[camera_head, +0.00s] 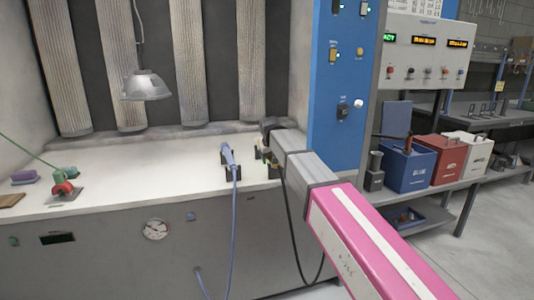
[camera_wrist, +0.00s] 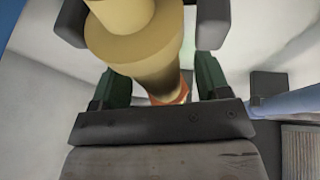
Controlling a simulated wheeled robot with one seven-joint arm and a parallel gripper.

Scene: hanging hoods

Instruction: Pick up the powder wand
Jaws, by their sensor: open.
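In the head view a blue-grey wand (camera_head: 229,156) with a blue hose rests tilted in a dark holder (camera_head: 232,174) on the white counter. A pale yellow, wand-like piece (camera_head: 258,154) stands just right of it, partly hidden by my arm. My gripper (camera_head: 266,147) is at this yellow piece. In the wrist view the yellow piece (camera_wrist: 135,35), with an orange end, lies between the open fingers of my gripper (camera_wrist: 142,28). A light blue part (camera_wrist: 290,103) shows at right. I cannot tell for certain which piece is the powder wand.
A metal hood lamp (camera_head: 146,86) hangs over the counter's left half. A red and green item (camera_head: 63,187) sits at far left. A blue panel (camera_head: 338,90) stands right of my gripper. Bins (camera_head: 408,167) stand on a side shelf. The middle-left counter is clear.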

